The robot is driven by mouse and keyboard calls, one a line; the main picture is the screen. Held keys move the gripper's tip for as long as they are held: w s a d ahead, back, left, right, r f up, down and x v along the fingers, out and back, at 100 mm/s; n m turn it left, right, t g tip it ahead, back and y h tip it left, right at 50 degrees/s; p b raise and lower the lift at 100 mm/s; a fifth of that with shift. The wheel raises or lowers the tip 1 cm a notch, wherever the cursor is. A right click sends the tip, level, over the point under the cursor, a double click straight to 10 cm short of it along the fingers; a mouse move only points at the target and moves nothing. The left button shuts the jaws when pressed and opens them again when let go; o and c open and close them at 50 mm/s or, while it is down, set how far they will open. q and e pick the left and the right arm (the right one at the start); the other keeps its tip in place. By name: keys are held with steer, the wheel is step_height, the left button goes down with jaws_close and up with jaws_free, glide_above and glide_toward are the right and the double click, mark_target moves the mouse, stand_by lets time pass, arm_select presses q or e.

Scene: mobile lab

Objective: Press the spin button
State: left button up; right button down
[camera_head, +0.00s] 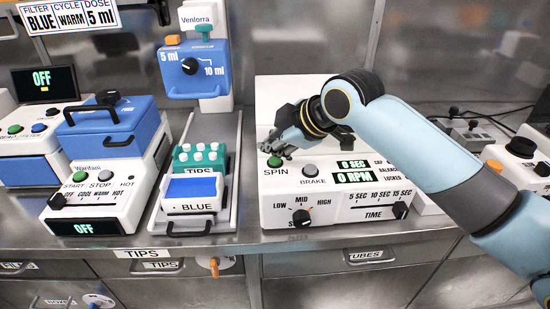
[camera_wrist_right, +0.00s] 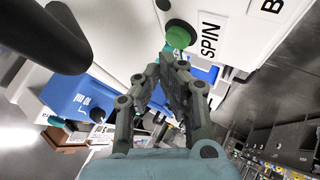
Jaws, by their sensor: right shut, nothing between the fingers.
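The green spin button (camera_head: 274,161) is on the front left of the white machine, above the word SPIN. It also shows in the right wrist view (camera_wrist_right: 179,36), just beyond my fingertips. My right gripper (camera_head: 270,147) is shut and empty, with its fingertips right at the button from above and behind. In the right wrist view my right gripper (camera_wrist_right: 170,56) points at the button's edge. I cannot tell whether it touches. The display (camera_head: 358,171) reads 0 SEC and 0 RPM. My left gripper is not in view.
A grey brake button (camera_head: 310,170) sits just right of the spin button. A speed knob (camera_head: 301,217) and a time slider (camera_head: 400,210) are below. A tips rack (camera_head: 200,157) and blue heater (camera_head: 110,130) stand to the left.

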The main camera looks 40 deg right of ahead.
steer(key=shift+f, duration=0.4)
